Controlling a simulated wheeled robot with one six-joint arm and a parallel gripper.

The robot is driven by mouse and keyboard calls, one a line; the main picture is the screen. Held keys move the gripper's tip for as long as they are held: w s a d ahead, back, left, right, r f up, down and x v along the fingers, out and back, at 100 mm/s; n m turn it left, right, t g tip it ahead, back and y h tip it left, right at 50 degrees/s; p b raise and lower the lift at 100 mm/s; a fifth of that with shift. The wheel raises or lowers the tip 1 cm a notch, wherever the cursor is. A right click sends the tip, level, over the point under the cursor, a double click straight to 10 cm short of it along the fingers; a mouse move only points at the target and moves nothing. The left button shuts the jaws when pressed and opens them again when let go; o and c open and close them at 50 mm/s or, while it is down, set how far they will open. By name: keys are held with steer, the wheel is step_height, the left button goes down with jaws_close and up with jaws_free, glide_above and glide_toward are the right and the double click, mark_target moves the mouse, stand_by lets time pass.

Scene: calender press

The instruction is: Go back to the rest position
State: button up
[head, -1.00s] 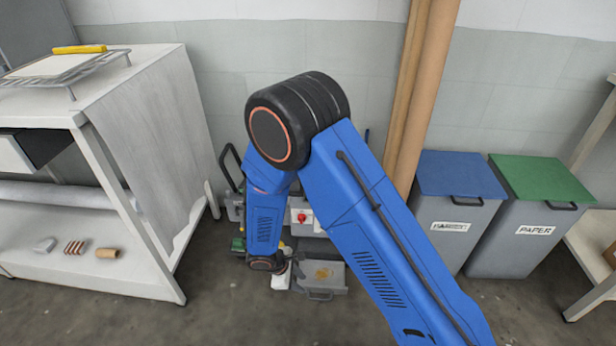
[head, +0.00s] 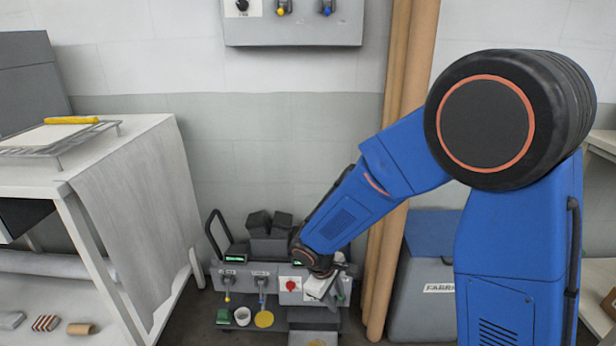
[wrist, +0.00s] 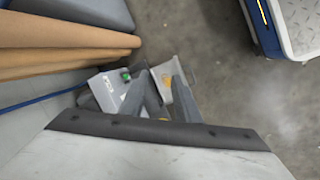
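My gripper (head: 335,292) hangs at the end of my blue arm in the head view, low in front of the grey machine (head: 258,277) by the wall. It is small and partly hidden there. In the wrist view two grey fingers of my gripper (wrist: 160,98) stand apart, with nothing seen held between them. A pale surface with a dark bar fills the bottom of that view. The machine has a red knob (head: 291,286), levers and dark blocks on top.
A white table (head: 95,165) with a wire rack (head: 60,145) and hanging grey sheet stands left. Tall brown rolls (head: 395,170) lean on the wall behind my arm. A blue-lidded bin (head: 432,240) is right of them. A grey panel (head: 293,25) hangs above. Floor shows in the wrist view (wrist: 225,90).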

steer(key=s+d+r+m+y, duration=0.1)
steer(key=s+d+r+m, duration=0.2)
steer(key=d+r, duration=0.4)
steer(key=s+d+r+m, duration=0.2)
steer(key=s+d+r, duration=0.1)
steer(key=d+r, duration=0.4)
steer(key=s+d+r+m+t+y, duration=0.1)
steer(key=s+d+r+m, duration=0.2)
steer(key=s, duration=0.5)
steer(key=s+d+r+m+t+y, duration=0.1)
steer(key=s+d+r+m+t, duration=0.1)
steer(key=s+d+r, duration=0.2)
steer(key=s+r, duration=0.2)
steer(key=s, duration=0.2)
steer(key=shift+s+m, duration=0.25)
steer(key=shift+m, duration=0.15)
steer(key=shift+d+r, duration=0.1)
stand_by(0.7)
